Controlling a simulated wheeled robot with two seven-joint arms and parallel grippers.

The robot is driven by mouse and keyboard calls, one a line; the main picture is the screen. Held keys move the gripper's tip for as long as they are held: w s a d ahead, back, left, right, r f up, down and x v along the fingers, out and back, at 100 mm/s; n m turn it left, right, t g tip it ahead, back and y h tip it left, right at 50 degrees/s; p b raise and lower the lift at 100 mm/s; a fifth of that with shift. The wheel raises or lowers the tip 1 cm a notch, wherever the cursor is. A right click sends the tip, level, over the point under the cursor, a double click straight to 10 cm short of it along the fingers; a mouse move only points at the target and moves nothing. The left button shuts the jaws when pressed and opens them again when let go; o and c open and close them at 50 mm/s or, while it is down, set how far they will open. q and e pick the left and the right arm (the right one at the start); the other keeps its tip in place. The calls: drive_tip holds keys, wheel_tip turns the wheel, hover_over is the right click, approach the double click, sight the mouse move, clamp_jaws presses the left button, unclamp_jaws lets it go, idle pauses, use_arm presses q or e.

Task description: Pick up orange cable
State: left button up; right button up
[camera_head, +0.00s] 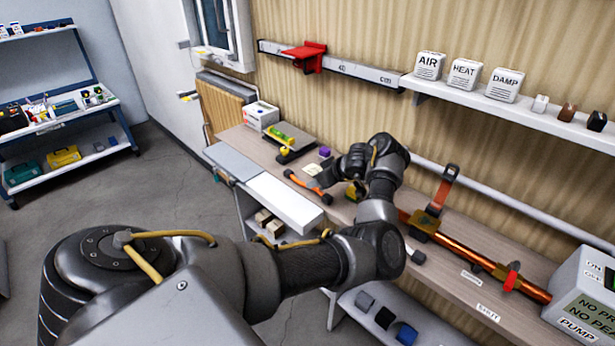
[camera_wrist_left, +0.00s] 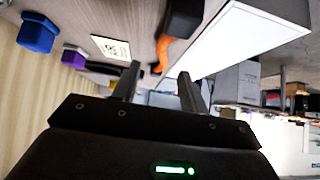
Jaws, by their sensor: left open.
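The orange cable (camera_head: 304,185) lies on the workbench with a dark end piece at its right end. It is partly in the left wrist view (camera_wrist_left: 161,52), where a black end piece (camera_wrist_left: 182,18) also shows, beyond the fingers. My left gripper (camera_head: 328,176) is over the bench, just right of the cable in the head view. In the left wrist view its two fingers (camera_wrist_left: 158,85) are apart with nothing held between them. The cable appears apart from the fingers. My right gripper is in neither view.
A white panel (camera_head: 285,200) lies along the bench's front edge. A purple block (camera_head: 325,151) and a white card (camera_head: 313,169) are close to the gripper. A copper pipe (camera_head: 477,259) lies to the right, near a pump box (camera_head: 580,297). A shelf (camera_head: 540,117) runs above the bench.

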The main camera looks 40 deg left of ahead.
use_arm(q)
drive_tip(key=shift+s+r, duration=0.1)
drive_tip(key=shift+s, duration=0.05)
drive_tip(key=shift+s+a, duration=0.15)
drive_tip(key=shift+a, duration=0.1)
drive_tip(key=p+x, duration=0.1)
drive_tip(key=x, duration=0.3)
drive_tip(key=shift+a+f, duration=0.2)
drive_tip(key=shift+f, duration=0.2)
drive_tip(key=shift+d, duration=0.1)
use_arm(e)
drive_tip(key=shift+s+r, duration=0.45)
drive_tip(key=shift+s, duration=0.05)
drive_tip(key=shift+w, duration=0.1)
use_arm(q)
drive_tip(key=shift+c, duration=1.2)
clamp_jaws()
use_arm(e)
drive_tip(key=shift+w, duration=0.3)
